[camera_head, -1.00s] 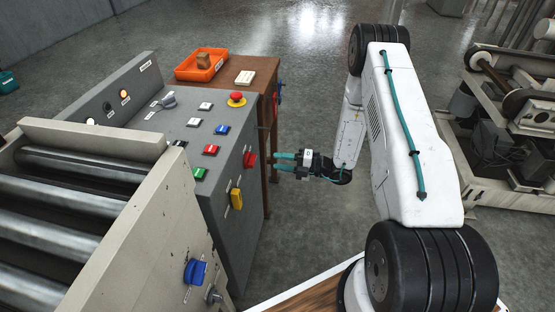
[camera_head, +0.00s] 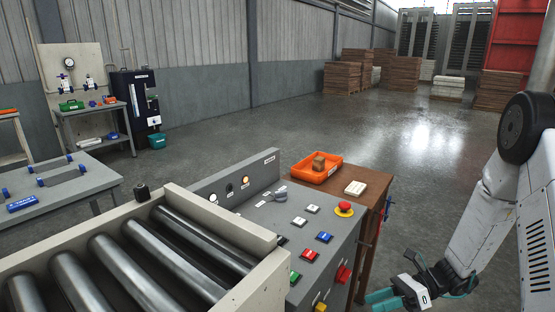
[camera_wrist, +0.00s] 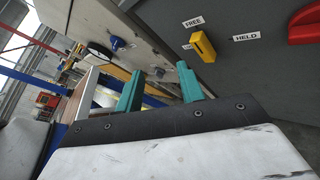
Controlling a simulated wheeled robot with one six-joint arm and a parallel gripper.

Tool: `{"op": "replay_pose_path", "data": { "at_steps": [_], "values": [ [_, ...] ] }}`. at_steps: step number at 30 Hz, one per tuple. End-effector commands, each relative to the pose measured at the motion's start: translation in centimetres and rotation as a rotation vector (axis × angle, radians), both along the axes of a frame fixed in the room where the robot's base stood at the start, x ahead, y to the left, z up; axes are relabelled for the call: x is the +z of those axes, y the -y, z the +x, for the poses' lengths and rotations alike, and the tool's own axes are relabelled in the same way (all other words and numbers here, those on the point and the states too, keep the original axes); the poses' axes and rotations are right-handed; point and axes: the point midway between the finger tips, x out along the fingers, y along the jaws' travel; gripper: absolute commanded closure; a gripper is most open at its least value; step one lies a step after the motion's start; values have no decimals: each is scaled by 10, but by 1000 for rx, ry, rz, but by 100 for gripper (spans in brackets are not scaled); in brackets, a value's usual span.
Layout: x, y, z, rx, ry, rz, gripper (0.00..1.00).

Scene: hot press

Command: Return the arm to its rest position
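My gripper (camera_head: 374,301) shows at the bottom right of the head view, with its teal fingers pointing left toward the side of the grey control console (camera_head: 262,222). In the wrist view my gripper's two teal fingers (camera_wrist: 158,86) stand apart with nothing held between them. My white arm comes down to it from the right edge of the head view. In the wrist view a yellow switch (camera_wrist: 203,46) with FREE and HELD labels sits on a dark panel beyond the fingers, and I see no contact with it.
A roller machine (camera_head: 130,262) adjoins the console. A wooden table (camera_head: 372,193) behind it bears an orange tray (camera_head: 313,171). A red stop button (camera_head: 344,208) and coloured buttons sit on the console top. Open floor (camera_head: 420,160) lies beyond; pallets (camera_head: 347,78) stand far back.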

Motion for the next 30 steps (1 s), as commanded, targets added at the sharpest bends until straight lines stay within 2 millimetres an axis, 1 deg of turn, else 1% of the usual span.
{"op": "replay_pose_path", "data": {
  "at_steps": [1,3,6,12,18,24,30],
  "values": [
    [21,-3,-10,90,93,-36,62],
    [42,-4,-26,215,213,-79,62],
    [70,-5,-48,391,373,-134,62],
    [119,-1,-90,733,658,-235,62],
    [160,8,-128,1056,893,-333,62],
    [196,19,-161,1345,1078,-447,62],
    [228,25,-189,1559,1217,-593,62]
  ]
}}
